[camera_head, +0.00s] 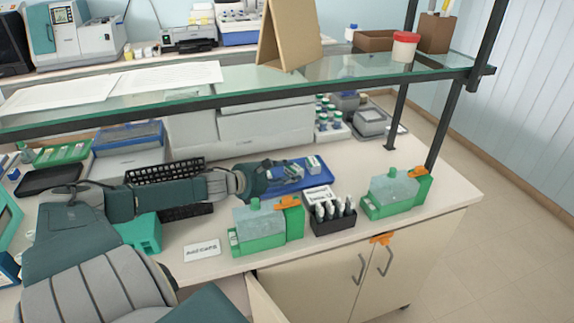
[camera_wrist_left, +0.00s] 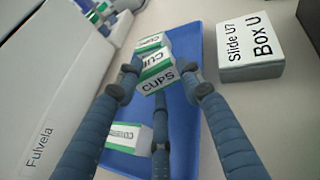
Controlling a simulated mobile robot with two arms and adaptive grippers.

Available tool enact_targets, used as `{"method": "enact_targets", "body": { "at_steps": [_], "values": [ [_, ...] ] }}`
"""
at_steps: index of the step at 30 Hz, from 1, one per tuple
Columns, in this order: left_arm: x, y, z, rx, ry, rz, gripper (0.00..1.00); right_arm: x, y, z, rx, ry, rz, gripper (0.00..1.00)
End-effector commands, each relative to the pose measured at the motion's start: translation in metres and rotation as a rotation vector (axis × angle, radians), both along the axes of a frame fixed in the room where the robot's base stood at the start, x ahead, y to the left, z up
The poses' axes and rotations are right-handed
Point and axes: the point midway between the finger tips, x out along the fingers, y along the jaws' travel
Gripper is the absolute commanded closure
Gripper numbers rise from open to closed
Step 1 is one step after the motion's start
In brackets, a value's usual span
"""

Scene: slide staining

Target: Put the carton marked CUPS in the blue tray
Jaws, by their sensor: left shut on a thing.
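My left gripper (camera_head: 290,172) reaches over the blue tray (camera_head: 268,190) from the left. In the left wrist view its fingers (camera_wrist_left: 160,88) are shut on a white and green carton marked CUPS (camera_wrist_left: 158,80). The held carton is over the blue tray (camera_wrist_left: 193,140); I cannot tell whether it touches the floor. Behind it is a similar carton (camera_wrist_left: 150,42), its label partly hidden; it seems to be the one at the tray's right end (camera_head: 314,163). Another carton (camera_wrist_left: 128,137) lies in the tray, its label unreadable. My right gripper is not in view.
A box marked Slide U7 Box U (camera_wrist_left: 248,42) stands beside the tray. Green staining containers (camera_head: 265,228) (camera_head: 392,195) and a black rack of bottles (camera_head: 333,218) stand along the front edge. A glass shelf (camera_head: 350,72) spans above, and a white machine (camera_head: 240,128) stands behind.

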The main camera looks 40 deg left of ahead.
Motion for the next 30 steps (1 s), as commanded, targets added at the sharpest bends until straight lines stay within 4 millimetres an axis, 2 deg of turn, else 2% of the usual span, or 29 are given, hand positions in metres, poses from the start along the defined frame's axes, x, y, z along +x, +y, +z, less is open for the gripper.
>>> {"method": "enact_targets", "body": {
  "at_steps": [11, 12, 14, 23, 28, 30],
  "values": [
    [0.000, 0.000, -0.009, -0.001, 0.000, 0.000, 0.88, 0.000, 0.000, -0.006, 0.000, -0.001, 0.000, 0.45],
    [0.000, 0.000, -0.009, -0.001, 0.000, 0.000, 0.55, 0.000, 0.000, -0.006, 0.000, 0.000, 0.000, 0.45],
    [0.000, 0.000, -0.009, -0.001, 0.000, 0.000, 0.43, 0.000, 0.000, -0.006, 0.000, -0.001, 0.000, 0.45],
    [0.000, 0.000, -0.009, -0.001, 0.001, 0.000, 0.42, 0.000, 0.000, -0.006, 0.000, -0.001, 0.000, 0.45],
    [0.000, 0.000, 0.008, 0.000, 0.001, 0.000, 0.42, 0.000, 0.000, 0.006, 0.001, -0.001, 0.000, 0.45],
    [-0.006, 0.000, 0.003, -0.002, 0.005, 0.001, 0.42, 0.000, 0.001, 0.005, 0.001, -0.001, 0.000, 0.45]
  ]
}}
